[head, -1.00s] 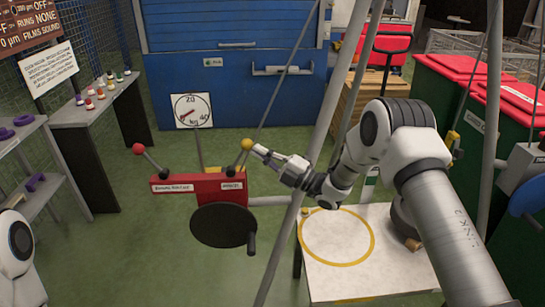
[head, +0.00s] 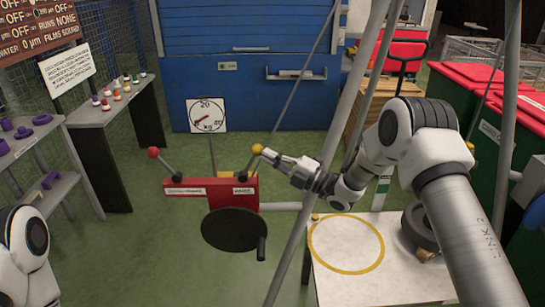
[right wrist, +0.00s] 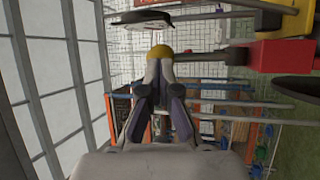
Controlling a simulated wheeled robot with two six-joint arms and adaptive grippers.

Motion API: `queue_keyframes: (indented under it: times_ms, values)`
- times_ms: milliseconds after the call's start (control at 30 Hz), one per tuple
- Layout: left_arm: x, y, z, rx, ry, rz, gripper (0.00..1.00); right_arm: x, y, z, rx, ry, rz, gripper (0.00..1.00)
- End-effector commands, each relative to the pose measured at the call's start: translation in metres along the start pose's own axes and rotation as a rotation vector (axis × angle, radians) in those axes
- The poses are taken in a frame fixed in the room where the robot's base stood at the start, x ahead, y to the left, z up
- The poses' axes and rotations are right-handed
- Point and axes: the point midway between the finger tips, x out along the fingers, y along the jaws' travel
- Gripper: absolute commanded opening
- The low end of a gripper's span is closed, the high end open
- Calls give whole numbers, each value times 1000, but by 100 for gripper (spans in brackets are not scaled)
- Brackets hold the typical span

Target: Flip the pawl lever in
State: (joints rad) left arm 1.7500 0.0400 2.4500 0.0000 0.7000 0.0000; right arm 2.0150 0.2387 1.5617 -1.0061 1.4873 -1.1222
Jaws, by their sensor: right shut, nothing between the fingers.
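The red winch box (head: 218,190) stands left of centre in the head view. The lever with the yellow knob (head: 257,149) rises from its right end and leans right; I take it for the pawl lever, though its label is too small to read surely. A second lever with a red knob (head: 153,153) leans left from the box's left end. My right gripper (head: 268,154) is shut and empty, its tips at the right side of the yellow knob. In the right wrist view the yellow knob (right wrist: 161,51) shows just beyond the shut fingertips (right wrist: 160,62); contact is unclear. My left gripper is out of view.
A black disc with a crank handle (head: 234,230) is in front of the box. A grey slanted pole (head: 327,150) stands close by my right forearm. A white table with a yellow ring (head: 335,285) is at lower right. A round dial (head: 206,115) stands behind the box.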

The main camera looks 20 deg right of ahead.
Motion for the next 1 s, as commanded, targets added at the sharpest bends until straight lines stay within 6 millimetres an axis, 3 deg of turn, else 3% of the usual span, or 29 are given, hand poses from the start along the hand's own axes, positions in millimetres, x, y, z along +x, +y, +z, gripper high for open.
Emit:
queue_keyframes:
  times_ms: [467, 1000]
  values:
    - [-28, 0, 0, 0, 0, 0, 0, 34, 18, -18, -161, 2, -299, 0]
    - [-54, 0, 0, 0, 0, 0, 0, 81, 10, -42, -382, 1, -720, 0]
